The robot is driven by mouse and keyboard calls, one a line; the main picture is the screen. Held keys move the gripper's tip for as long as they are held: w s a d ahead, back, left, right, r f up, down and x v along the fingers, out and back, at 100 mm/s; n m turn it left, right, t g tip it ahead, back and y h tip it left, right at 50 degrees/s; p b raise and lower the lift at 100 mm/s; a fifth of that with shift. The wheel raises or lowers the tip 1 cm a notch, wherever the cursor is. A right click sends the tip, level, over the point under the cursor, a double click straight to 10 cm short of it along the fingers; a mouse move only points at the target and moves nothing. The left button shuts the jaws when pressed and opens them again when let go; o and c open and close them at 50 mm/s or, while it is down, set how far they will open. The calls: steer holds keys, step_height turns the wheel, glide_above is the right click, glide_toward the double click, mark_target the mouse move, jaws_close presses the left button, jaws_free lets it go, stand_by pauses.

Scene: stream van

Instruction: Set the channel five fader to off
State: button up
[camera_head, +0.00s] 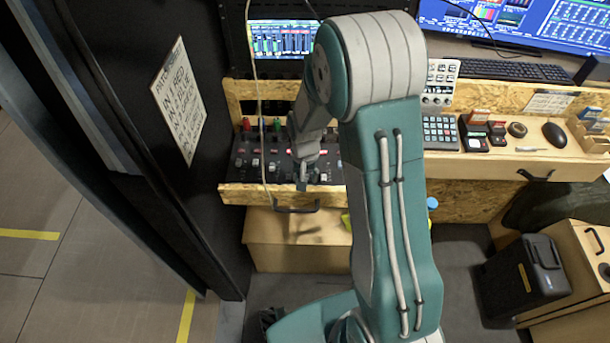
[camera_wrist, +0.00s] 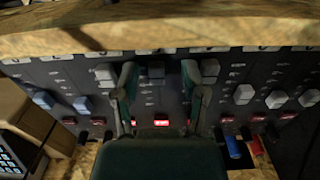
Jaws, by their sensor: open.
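The dark fader panel (camera_head: 246,172) lies in the wooden desk, and it also fills the wrist view (camera_wrist: 225,85). Several pale fader caps stand in a row, at differing heights. I cannot tell whether the fingers touch any cap. In the head view my gripper (camera_head: 307,180) is over the panel's front part. Channel numbers are too small to read, so I cannot tell which cap is channel five.
Red buttons (camera_wrist: 161,122) line the panel, some lit. The wooden desk edge (camera_wrist: 160,33) runs close to the fingertips. Coloured plugs (camera_head: 276,124) stand behind the panel. A dark wall (camera_head: 150,120) is close on the left. A keypad (camera_head: 440,132) is right of my arm.

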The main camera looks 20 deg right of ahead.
step_height(320, 180, up, 12)
stand_by(0.5)
steer(key=shift+f, duration=0.1)
steer(key=s+r+n+t, duration=0.3)
steer(key=s+r+t, duration=0.2)
steer(key=s+r, duration=1.1)
steer(key=s, duration=0.5)
steer(key=shift+r+n+t, duration=0.3)
steer(key=shift+r, duration=0.1)
steer(key=shift+o, duration=0.2)
steer(key=shift+w+d, duration=0.1)
steer(key=shift+w, duration=0.05)
stand_by(0.4)
